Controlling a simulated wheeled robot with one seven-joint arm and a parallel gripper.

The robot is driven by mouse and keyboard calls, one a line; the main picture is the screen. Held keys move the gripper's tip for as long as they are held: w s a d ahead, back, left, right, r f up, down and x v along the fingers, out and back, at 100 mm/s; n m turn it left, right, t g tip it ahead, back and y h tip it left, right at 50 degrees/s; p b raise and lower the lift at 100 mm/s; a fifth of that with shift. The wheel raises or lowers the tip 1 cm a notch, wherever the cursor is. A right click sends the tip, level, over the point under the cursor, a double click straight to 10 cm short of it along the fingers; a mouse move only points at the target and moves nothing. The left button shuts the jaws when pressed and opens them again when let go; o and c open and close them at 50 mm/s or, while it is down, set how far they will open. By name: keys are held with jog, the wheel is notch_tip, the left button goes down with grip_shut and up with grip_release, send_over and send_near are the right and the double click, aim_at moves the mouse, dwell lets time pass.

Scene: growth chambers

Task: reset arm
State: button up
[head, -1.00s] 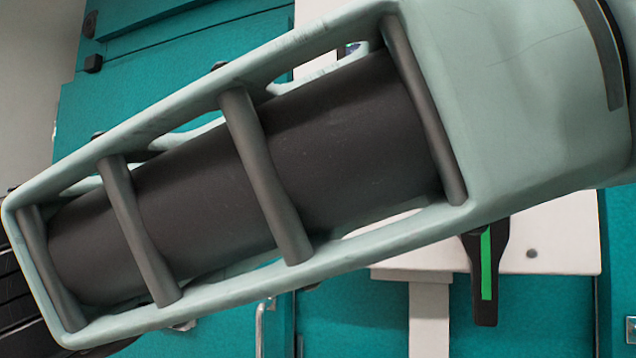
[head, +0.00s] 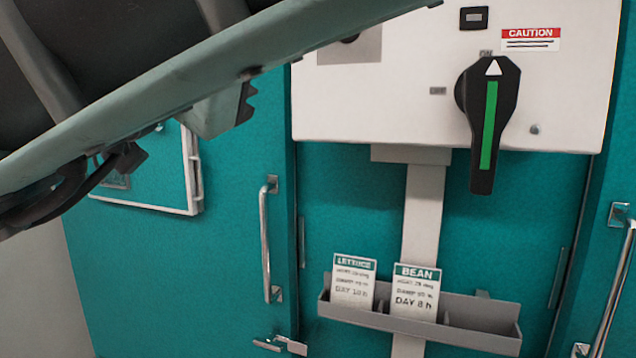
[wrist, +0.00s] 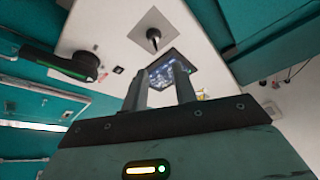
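My gripper (wrist: 161,80) shows in the wrist view with its two dark fingers apart and nothing between them. Behind the fingers is a lit screen (wrist: 168,72) on a white control box. My pale green arm crosses the upper left of the head view; the fingers cannot be made out there. A black rotary handle (head: 488,120) with a green stripe is on the white control box (head: 400,110). Its white arrow points up at the ON mark. The handle also shows at left in the wrist view (wrist: 60,62), apart from my gripper.
Teal chamber doors with a metal door handle (head: 265,240) stand behind. A grey holder (head: 470,322) below the box carries a lettuce card (head: 353,281) and a bean card (head: 415,290). A black toggle (wrist: 153,36) sticks out of a grey plate on the box.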

jog(key=w+a+f+n+t+y, duration=0.25)
jog(key=w+a+n+y, duration=0.25)
jog(key=w+n+y, duration=0.65)
jog(key=s+f+n+g+y, duration=0.3)
jog(key=f+g+y, duration=0.2)
jog(key=f, duration=0.2)
jog(key=s+f+n+g+y, duration=0.2)
jog(key=f+n+g+y, duration=0.25)
jog(key=f, duration=0.25)
jog(key=s+d+f+n+g+h, duration=0.1)
jog(key=s+d+f+g+h, duration=0.2)
jog(key=f, duration=0.4)
jog(key=s+d+f+g, duration=0.4)
jog(key=d+f, duration=0.1)
jog(key=f, duration=0.2)
jog(key=s+d+f+g+h, duration=0.2)
jog(key=s+d+f+h, duration=0.1)
jog(key=d, duration=0.6)
jog(key=s+d+f+g+h, duration=0.3)
jog(key=s+d+f, duration=0.3)
jog(key=s+d, duration=0.2)
jog(key=shift+d+f+h, duration=0.15)
jog(key=shift+d+h, duration=0.2)
jog(key=shift+h, duration=0.05)
